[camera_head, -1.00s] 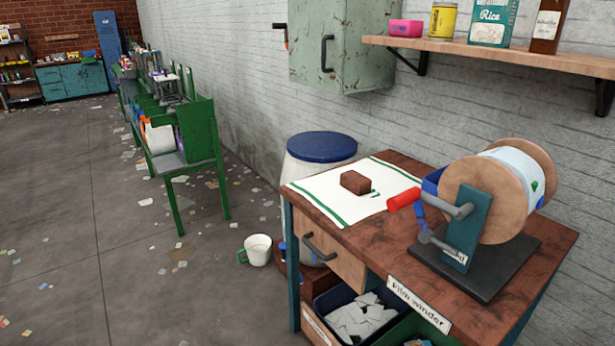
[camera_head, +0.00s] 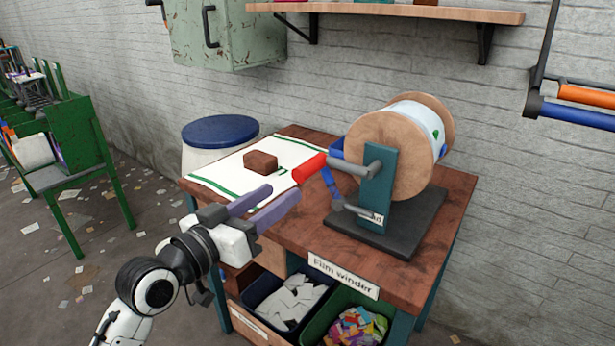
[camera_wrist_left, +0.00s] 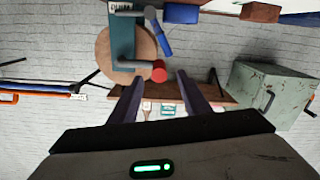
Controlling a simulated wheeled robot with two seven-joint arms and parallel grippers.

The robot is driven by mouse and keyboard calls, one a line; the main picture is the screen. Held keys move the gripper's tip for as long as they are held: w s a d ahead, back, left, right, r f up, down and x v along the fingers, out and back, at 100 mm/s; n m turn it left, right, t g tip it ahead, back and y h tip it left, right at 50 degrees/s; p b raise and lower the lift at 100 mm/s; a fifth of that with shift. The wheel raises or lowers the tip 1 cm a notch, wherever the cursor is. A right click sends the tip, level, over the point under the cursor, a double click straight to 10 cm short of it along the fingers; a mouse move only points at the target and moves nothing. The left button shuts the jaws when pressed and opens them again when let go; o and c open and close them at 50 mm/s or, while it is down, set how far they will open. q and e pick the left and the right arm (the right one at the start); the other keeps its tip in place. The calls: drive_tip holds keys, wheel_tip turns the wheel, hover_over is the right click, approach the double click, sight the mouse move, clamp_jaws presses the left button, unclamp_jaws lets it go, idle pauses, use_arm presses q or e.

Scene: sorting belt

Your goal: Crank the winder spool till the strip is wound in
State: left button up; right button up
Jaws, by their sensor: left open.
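The film winder stands on the brown table, with a wooden spool (camera_head: 392,150) on a teal post (camera_head: 378,190) and black base. In the wrist view the red handle (camera_wrist_left: 159,72) shows near and between the fingertips (camera_wrist_left: 158,78). My right gripper is out of view.
Under the tabletop are a bin of white scraps (camera_head: 290,300) and a green bin of coloured scraps (camera_head: 355,328). A blue-lidded drum (camera_head: 220,132) stands behind left. A shelf (camera_head: 400,12) and a green cabinet (camera_head: 228,35) hang on the wall.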

sight(308, 170)
use_arm(q)
drive_tip(key=x, duration=0.7)
drive_tip(key=r+x, duration=0.1)
drive_tip(key=x, duration=0.2)
drive_tip(key=shift+w+d, duration=0.2)
clamp_jaws()
